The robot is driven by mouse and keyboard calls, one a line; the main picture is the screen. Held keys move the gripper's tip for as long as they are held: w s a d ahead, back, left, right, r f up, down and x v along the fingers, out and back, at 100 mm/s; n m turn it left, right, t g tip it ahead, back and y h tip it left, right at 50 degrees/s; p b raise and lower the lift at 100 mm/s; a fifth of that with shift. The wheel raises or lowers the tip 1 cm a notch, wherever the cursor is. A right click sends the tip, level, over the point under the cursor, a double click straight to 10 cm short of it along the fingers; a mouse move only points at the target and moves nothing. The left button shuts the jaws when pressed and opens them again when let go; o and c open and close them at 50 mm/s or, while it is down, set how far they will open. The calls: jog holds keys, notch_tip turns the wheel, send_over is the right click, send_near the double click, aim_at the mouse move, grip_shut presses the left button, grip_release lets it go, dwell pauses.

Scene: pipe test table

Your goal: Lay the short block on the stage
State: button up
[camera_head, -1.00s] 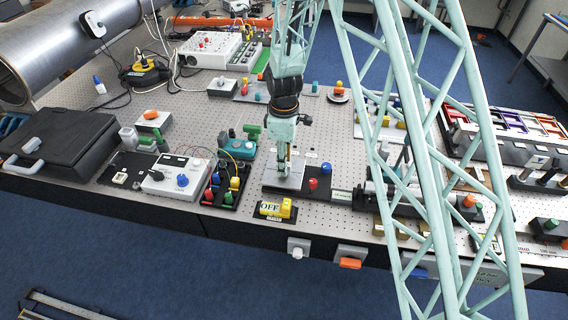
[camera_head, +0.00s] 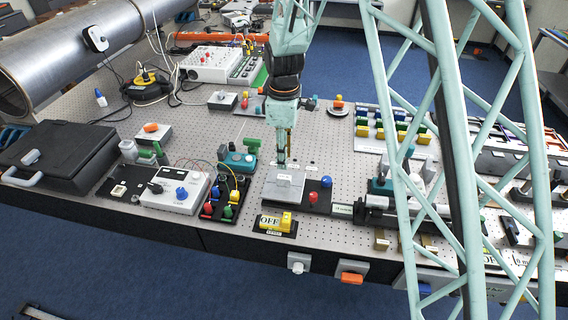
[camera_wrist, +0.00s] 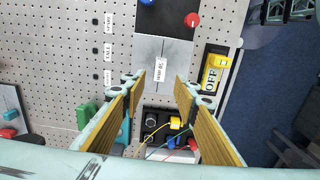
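My gripper (camera_wrist: 159,88) is open in the wrist view, its two fingers wide apart with nothing between the tips. In the head view my gripper (camera_head: 282,165) points down just over the stage. The stage is a grey plate (camera_head: 277,197) at the table's front middle. A grey piece with a white label (camera_head: 285,180), apparently the short block, appears to lie on it. The same labelled grey surface (camera_wrist: 172,52) lies beyond the fingertips in the wrist view. Block and plate are similar in colour, so their edges are hard to separate.
A yellow OFF switch (camera_head: 276,223) sits in front of the stage. Red (camera_head: 313,198) and blue knobs (camera_head: 326,182) stand to its right. A small board with coloured knobs (camera_head: 226,198) is to its left. Brass blocks (camera_head: 381,240) stand further right.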

jog(key=shift+r, duration=1)
